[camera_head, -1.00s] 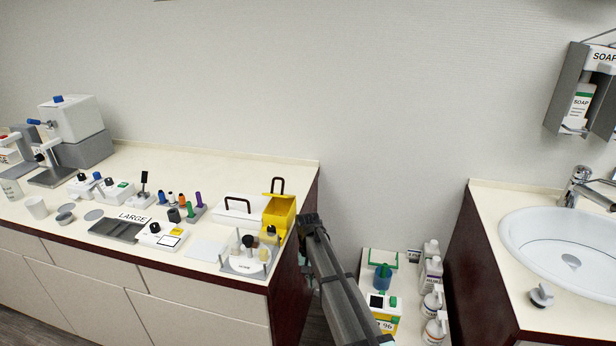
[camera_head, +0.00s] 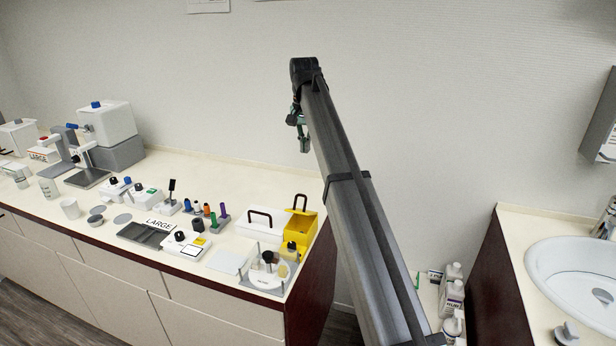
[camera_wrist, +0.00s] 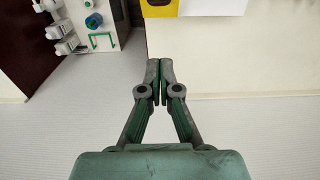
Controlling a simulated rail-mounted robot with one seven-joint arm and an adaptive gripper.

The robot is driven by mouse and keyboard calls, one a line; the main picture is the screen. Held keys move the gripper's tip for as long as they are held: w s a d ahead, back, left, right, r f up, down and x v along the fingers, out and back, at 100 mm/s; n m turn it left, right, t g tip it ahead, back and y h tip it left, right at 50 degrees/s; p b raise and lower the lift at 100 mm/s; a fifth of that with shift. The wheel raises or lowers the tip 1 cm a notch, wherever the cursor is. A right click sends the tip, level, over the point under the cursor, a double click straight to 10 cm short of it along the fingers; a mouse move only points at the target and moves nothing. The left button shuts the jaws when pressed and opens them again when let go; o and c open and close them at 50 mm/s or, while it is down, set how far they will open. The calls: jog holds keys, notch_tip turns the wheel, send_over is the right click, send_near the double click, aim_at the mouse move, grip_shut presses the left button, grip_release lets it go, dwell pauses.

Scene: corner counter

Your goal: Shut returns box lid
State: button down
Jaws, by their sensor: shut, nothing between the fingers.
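A yellow box (camera_head: 301,233) stands at the right end of the left counter. Its yellow lid (camera_head: 301,212) with a dark handle is up, and the box looks open. A white box (camera_head: 262,228) with a dark handle stands beside it on the left, its top apparently closed. I see no label telling which is the returns box. My gripper (camera_head: 304,149) is raised above the yellow box in the head view, apart from it. In the wrist view my gripper (camera_wrist: 160,88) is shut and empty, with part of the yellow box (camera_wrist: 159,8) at the top edge.
A stand with round-topped items (camera_head: 267,271) sits in front of the boxes. A grey tray (camera_head: 146,236) and several small devices lie further left. White bottles (camera_head: 452,290) stand low in the gap between the counters. A sink (camera_head: 580,287) is at right.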

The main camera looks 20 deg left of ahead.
jog(key=shift+s+f+p, duration=0.45)
jog(key=shift+f+p, duration=0.35)
jog(key=shift+f, duration=1.3)
jog(key=shift+s+f+p, duration=0.4)
jog(key=shift+f+p, duration=0.45)
jog(key=shift+f, duration=1.25)
jog(key=shift+s+f+p, duration=0.45)
jog(key=shift+f+p, duration=0.35)
jog(key=shift+f, duration=1.3)
